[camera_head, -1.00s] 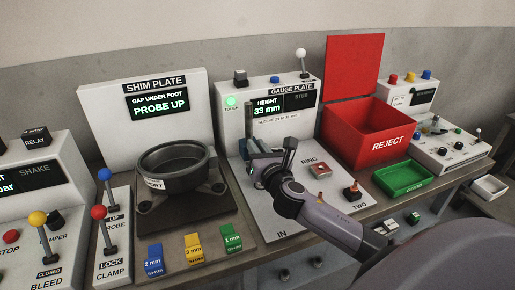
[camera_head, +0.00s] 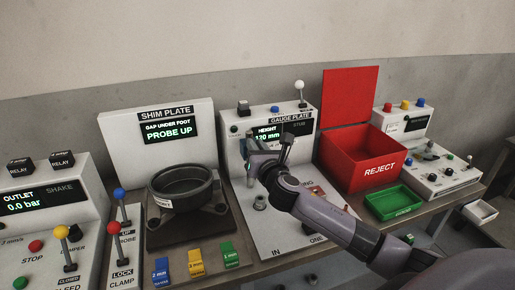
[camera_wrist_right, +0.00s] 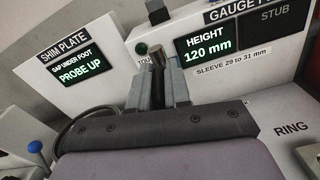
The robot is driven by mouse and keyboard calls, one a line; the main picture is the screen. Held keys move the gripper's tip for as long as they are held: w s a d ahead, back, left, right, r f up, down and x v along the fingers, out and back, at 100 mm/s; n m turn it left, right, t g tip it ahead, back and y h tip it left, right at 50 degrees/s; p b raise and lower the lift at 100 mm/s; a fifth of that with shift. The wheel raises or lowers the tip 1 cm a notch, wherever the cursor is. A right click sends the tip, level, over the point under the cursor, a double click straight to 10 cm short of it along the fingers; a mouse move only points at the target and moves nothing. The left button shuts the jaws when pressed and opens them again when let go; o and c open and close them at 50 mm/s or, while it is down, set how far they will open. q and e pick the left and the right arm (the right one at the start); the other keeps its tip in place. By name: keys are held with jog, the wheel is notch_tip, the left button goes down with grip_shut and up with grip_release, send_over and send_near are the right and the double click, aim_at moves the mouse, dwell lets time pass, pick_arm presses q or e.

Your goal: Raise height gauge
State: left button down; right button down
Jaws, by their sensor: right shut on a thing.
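My right gripper (camera_head: 254,147) is in front of the white gauge plate panel (camera_head: 303,128) and is shut on the height gauge. In the right wrist view its two grey fingers (camera_wrist_right: 158,80) close around a dark upright piece of the height gauge (camera_wrist_right: 158,60); the rest is hidden by the gripper. The height display (camera_head: 267,134) reads 120 mm, clearer in the right wrist view (camera_wrist_right: 205,48). The touch lamp (camera_wrist_right: 141,48) beside it is dark. A small grey ring-shaped part (camera_head: 260,203) sits on the plate below the gripper. My left gripper is not in view.
The shim plate station (camera_head: 160,118), with a dark round casting (camera_head: 180,187), stands at left. A red reject bin (camera_head: 362,158) and green tray (camera_head: 393,203) stand at right. Yellow, blue and green shim blocks line the front edge. A white-knobbed lever (camera_head: 300,88) stands behind.

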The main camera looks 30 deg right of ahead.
jog(key=shift+a+r, duration=0.15)
jog(key=shift+r, duration=0.35)
jog(key=c, duration=1.2)
grip_release()
jog(key=shift+o, duration=0.2)
jog(key=shift+a+f, duration=0.1)
jog(key=shift+f, duration=0.1)
jog(key=shift+s, duration=0.65)
jog(key=shift+b+v, duration=0.3)
jog(key=shift+v, duration=2.6)
jog(key=shift+a, duration=0.1)
